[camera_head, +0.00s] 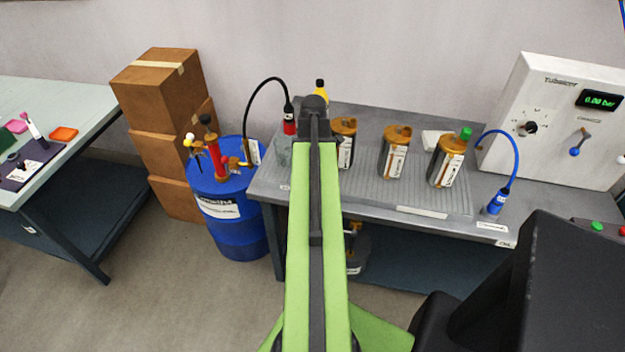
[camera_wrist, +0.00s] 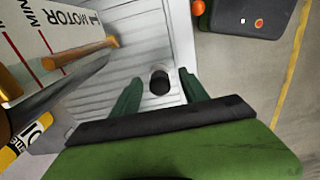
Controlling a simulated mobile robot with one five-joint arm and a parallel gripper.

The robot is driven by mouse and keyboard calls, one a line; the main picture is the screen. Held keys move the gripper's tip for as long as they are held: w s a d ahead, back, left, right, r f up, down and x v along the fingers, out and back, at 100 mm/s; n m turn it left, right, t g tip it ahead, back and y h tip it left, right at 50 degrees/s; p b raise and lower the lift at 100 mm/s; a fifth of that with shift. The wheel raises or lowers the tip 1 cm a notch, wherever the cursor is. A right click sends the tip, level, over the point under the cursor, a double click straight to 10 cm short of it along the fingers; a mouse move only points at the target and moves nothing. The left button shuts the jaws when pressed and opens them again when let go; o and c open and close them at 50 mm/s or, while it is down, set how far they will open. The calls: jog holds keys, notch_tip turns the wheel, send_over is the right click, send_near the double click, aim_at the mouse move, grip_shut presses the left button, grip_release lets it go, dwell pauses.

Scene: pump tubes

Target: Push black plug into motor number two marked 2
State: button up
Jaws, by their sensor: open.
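In the wrist view a small black cylinder, which looks like the black plug (camera_wrist: 160,84), stands on the ribbed light bench top between my fingers. My gripper (camera_wrist: 159,76) is open around it, and I see no finger contact. A gold-topped motor with a label reading MOTOR and 1 (camera_wrist: 62,22) stands at the left of that view. In the head view three gold-topped motors stand in a row: left motor (camera_head: 345,148), middle motor (camera_head: 395,158), right motor (camera_head: 443,167). Their numbers are too small to read there. My arm hides the plug and my fingers in that view.
A green plug (camera_head: 465,133) sits at the right motor's top. A white panel (camera_head: 550,110) with a blue hose (camera_head: 516,160) stands at the right. A black hose (camera_head: 258,98) and a blue drum (camera_head: 232,232) are at the left. A yellow bottle (camera_head: 321,94) stands behind my arm's end.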

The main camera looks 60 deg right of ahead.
jog(key=shift+r, duration=0.1)
grip_shut()
jog(key=shift+r, duration=0.1)
notch_tip(320, 180, up, 4)
jog(key=p, duration=0.4)
jog(key=s+r+p, duration=0.6)
jog(key=s+p, duration=0.1)
jog(key=s, duration=0.4)
jog(key=shift+s+d+r, duration=0.3)
jog(key=shift+s+r, duration=0.05)
jog(key=shift+r, duration=0.05)
